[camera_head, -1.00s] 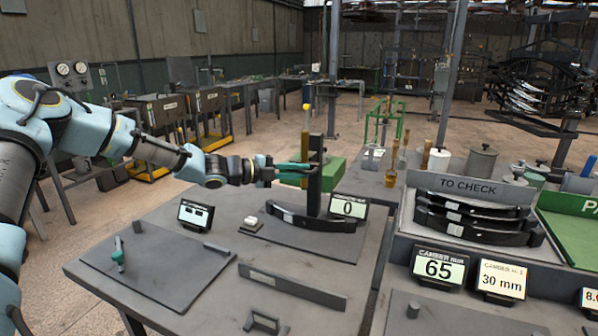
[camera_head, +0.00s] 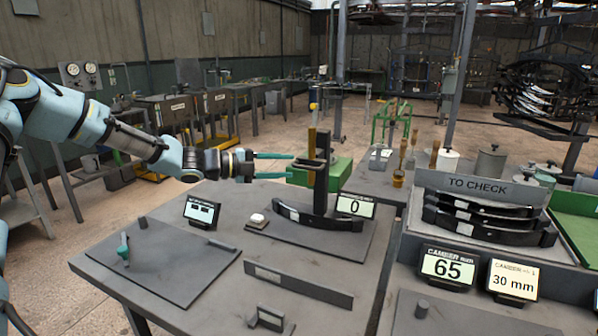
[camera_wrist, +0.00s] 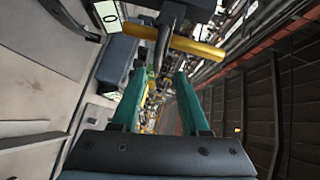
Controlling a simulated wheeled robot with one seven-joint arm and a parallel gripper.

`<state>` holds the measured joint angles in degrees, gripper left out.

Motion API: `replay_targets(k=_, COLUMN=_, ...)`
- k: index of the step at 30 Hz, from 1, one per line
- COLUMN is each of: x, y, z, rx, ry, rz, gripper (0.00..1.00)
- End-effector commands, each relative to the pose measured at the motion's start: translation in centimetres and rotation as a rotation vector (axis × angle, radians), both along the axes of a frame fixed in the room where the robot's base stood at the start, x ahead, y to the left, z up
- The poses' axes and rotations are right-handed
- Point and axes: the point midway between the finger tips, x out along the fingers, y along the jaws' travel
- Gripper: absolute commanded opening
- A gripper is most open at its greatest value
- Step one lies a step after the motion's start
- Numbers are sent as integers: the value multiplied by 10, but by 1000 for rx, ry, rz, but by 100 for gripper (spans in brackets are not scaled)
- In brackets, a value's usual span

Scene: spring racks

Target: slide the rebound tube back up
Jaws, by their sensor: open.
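The rebound tube (camera_head: 311,145) is a brass-yellow upright tube beside a black post (camera_head: 321,180) on the tester plate. It also shows in the wrist view as a yellow bar (camera_wrist: 190,45) crossing ahead of the fingertips. My gripper (camera_head: 291,166) is open and empty, its green fingers spread just left of the tube. In the wrist view my gripper (camera_wrist: 160,78) has a gap between its fingers and the tube beyond the tips. The display (camera_head: 355,206) beside the post reads 0. A dark curved leaf spring (camera_head: 335,223) lies at the post's foot.
A rack marked TO CHECK (camera_head: 478,185) holds several dark leaf springs at right. A green block (camera_head: 340,172) is behind the post.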

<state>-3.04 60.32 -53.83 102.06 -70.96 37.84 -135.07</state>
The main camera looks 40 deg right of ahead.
Motion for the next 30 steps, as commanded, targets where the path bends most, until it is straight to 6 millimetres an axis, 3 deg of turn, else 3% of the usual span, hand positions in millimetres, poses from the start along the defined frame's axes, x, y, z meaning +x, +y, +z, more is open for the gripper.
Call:
replay_targets(k=3, x=7, y=20, z=2, rx=0, ry=-1, rz=3, gripper=45)
replay_targets(k=9, x=11, y=37, z=6, rx=0, ry=0, rz=0, gripper=45)
replay_targets(k=26, x=11, y=40, z=7, rx=0, ry=-1, rz=-1, gripper=45)
replay_targets(k=30, x=2, y=48, z=-5, rx=32, ry=-117, rz=-41, gripper=45)
